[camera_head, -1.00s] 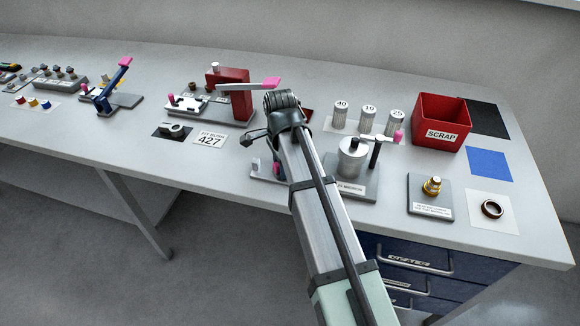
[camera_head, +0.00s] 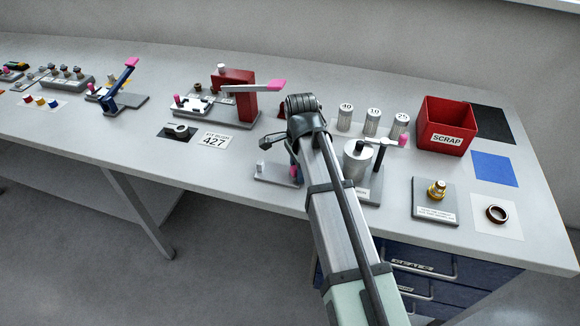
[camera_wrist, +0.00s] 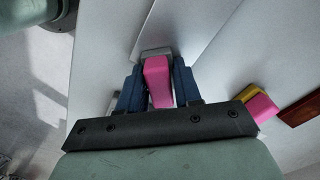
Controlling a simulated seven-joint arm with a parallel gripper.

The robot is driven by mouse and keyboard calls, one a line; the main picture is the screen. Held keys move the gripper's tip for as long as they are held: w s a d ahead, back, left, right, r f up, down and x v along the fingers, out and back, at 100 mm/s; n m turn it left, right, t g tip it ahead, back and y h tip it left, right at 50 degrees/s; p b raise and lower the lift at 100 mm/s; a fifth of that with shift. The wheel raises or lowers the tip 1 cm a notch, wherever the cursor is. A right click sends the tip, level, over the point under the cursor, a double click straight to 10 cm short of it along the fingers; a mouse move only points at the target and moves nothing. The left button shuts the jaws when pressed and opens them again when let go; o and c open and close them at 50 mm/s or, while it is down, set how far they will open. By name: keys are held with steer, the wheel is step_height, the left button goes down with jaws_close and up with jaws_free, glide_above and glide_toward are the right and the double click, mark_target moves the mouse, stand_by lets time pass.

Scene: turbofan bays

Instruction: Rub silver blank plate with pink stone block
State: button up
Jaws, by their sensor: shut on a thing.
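My gripper (camera_wrist: 158,88) is shut on a pink block (camera_wrist: 157,80), held between its two blue fingers. A flat grey base (camera_head: 272,178) with a small upright part lies left of the gripper near the table's front edge. No other plate is clearly identifiable.
A stand with a metal cylinder (camera_head: 357,158) and pink-tipped lever is close right of my arm. Several labelled cylinders (camera_head: 373,122) and a red SCRAP bin (camera_head: 446,125) stand behind. A red press (camera_head: 233,95) is back left. A yellow-and-pink piece (camera_wrist: 259,103) shows in the wrist view.

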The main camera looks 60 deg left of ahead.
mark_target(278, 172)
steer(key=shift+s+a, duration=2.05)
steer(key=shift+a, duration=0.05)
steer(key=shift+s+a+r, duration=0.1)
steer(key=shift+r, duration=0.05)
step_height(278, 172, up, 8)
